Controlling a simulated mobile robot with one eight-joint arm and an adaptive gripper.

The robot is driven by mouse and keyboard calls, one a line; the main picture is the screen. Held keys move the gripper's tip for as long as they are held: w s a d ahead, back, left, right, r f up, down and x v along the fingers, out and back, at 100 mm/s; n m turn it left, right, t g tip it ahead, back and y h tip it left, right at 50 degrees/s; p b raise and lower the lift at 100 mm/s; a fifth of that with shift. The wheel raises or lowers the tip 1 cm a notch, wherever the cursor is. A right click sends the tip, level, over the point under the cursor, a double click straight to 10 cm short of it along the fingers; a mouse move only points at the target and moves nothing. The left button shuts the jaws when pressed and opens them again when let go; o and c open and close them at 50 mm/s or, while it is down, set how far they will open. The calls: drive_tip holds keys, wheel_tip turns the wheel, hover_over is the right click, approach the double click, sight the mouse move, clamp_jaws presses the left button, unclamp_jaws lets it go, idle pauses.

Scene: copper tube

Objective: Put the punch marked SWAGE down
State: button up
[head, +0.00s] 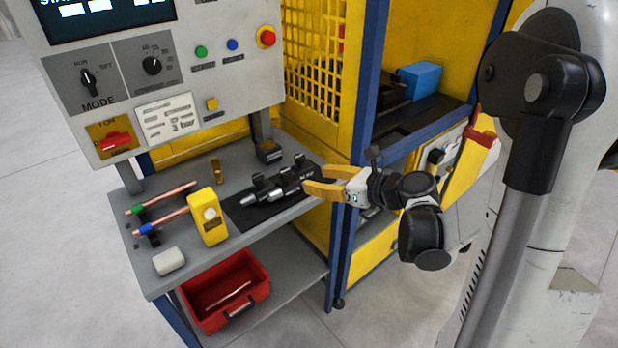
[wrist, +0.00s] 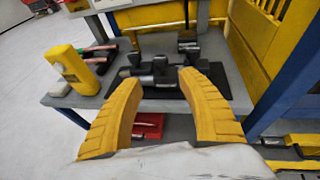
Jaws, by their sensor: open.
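Two dark punches with silver tips (head: 262,195) lie close together on a black mat (head: 241,215) on the grey bench. I cannot read which is marked SWAGE. They also show in the wrist view (wrist: 160,66), just beyond my fingertips. My gripper (head: 312,184) has yellow fingers and is open, at the right end of the mat. In the wrist view its fingers (wrist: 160,84) stand wide apart with nothing held between them. Whether a fingertip touches a punch I cannot tell.
A yellow device (head: 208,218) stands left of the mat. Two copper tubes (head: 165,196) with green and blue ends lie behind it. A pale block (head: 168,261) sits near the front edge. A red bin (head: 226,290) is on the lower shelf. A blue post (head: 361,90) rises at the right.

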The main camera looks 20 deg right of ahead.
drive_tip(key=s+a+r+n+g+h, duration=0.3)
drive_tip(key=s+a+n, duration=0.45)
drive_tip(key=n, duration=0.65)
drive_tip(key=s+d+n+g+h, duration=0.2)
drive_tip(key=s+n+h, duration=0.2)
drive_tip(key=s+n, duration=0.7)
drive_tip(key=n, duration=0.5)
drive_tip(key=shift+s+r, duration=0.35)
drive_tip(key=shift+s, duration=0.05)
